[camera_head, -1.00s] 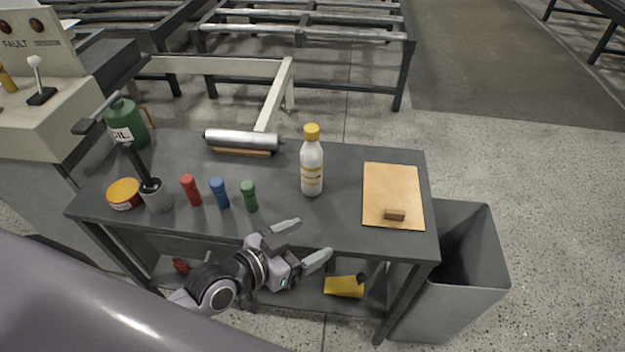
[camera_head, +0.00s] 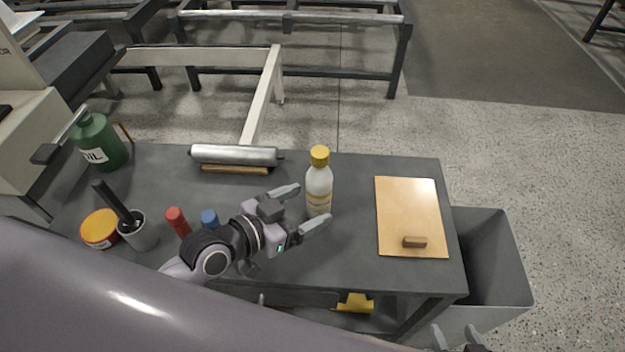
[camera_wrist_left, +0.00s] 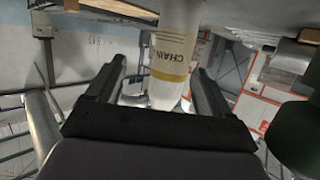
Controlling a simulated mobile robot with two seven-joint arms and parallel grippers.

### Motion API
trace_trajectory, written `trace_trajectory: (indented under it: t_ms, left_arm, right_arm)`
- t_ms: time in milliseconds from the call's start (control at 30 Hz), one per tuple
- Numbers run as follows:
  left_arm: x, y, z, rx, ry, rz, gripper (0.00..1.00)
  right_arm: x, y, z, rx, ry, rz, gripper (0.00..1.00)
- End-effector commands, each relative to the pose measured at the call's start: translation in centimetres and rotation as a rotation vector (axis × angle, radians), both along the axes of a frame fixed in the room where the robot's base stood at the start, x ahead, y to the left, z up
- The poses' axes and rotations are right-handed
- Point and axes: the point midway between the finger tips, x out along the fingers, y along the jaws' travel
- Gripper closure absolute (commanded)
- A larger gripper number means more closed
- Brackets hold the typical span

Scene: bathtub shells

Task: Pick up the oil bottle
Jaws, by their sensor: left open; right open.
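The bottle (camera_head: 319,183) is white with a yellow cap and stands upright on the dark workbench (camera_head: 330,250). Its label reads "CHAIN" in the left wrist view (camera_wrist_left: 175,45). My left gripper (camera_head: 311,205) is open, with its fingertips reaching the bottle from the lower left. In the left wrist view the bottle shows between the two fingers (camera_wrist_left: 162,75), and no firm grip is visible. My right gripper (camera_head: 456,337) shows only partly at the bottom edge, open, far from the bottle.
A green can marked "OIL" (camera_head: 98,143), a metal roller (camera_head: 235,155), a red-capped item (camera_head: 178,221), a blue-capped item (camera_head: 209,218), a grey cup (camera_head: 140,235) and an orange tin (camera_head: 100,230) are on the bench.

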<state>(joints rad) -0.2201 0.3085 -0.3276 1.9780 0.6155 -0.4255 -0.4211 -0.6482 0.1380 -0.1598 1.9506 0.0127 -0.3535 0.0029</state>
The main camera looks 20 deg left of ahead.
Motion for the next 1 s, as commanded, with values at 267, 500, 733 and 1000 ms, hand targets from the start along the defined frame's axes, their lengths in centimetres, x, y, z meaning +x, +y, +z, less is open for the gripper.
trace_trajectory:
  t_ms: [267,500,733,1000]
  left_arm:
    - [0.5,-0.3,-0.1,-0.002,0.0,0.001,0.19]
    - [2.2,-1.2,-0.7,-0.001,0.0,0.001,0.19]
    - [4.8,-2.2,-1.5,-0.003,0.001,0.001,0.19]
    - [6.2,-3.1,-2.1,-0.001,0.0,0.001,0.19]
  right_arm:
    - [0.0,0.0,0.0,0.0,0.001,0.0,0.39]
    - [0.0,0.0,0.0,-0.001,0.002,0.001,0.39]
    - [-0.1,-0.1,0.0,-0.002,0.003,0.0,0.39]
    - [-0.1,-0.1,-0.1,-0.003,0.002,0.0,0.39]
